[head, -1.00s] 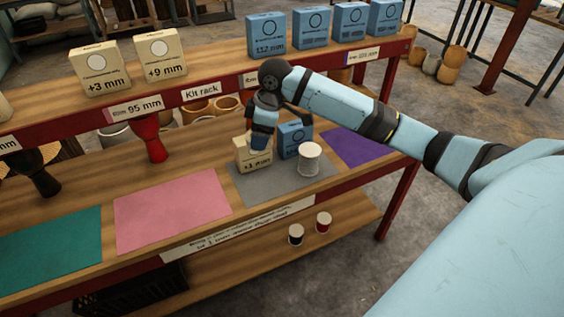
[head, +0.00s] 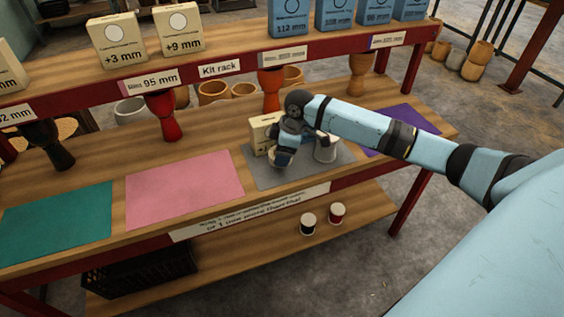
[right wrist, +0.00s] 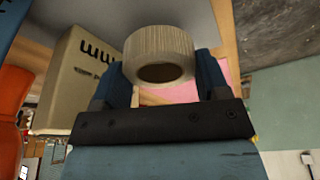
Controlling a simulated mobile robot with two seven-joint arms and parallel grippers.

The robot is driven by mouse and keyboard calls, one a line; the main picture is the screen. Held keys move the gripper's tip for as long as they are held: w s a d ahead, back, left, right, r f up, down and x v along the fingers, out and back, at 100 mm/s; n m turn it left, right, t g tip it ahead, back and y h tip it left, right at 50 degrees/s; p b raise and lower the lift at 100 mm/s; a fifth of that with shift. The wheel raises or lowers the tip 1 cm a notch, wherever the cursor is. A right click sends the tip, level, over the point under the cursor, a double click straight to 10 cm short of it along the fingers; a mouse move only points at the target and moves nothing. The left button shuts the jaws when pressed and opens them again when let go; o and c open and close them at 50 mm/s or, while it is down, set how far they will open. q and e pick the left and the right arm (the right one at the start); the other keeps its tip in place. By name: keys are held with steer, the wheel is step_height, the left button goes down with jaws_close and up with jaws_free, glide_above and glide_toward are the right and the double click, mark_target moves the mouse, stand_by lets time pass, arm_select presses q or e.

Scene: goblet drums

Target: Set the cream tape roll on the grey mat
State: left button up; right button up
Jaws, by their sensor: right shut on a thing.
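The cream tape roll (right wrist: 158,45) is a ribbed ring between the two fingers of my right gripper (right wrist: 160,75) in the right wrist view. The gripper is shut on it, with its open hole facing that camera. In the head view my right gripper (head: 283,158) is low over the grey mat (head: 262,181), and part of the roll (head: 273,160) shows beside the fingers. I cannot tell whether the roll touches the mat. My left gripper is not in view.
Pink (head: 185,187), teal (head: 58,222) and purple (head: 408,121) mats lie alongside. The rack shelf (head: 225,68) runs behind.

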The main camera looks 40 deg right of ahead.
mark_target(279, 169)
step_height(279, 169, down, 4)
steer(key=shift+r+b, duration=0.15)
steer(key=shift+b, duration=0.15)
steer(key=shift+f, duration=0.3)
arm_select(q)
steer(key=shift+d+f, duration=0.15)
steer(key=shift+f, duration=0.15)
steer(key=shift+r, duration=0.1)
arm_select(e)
steer(key=o, duration=0.9)
steer(key=shift+o, duration=0.2)
arm_select(q)
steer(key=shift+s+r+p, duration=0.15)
steer(key=shift+p, duration=0.7)
arm_select(e)
steer(key=v, duration=1.2)
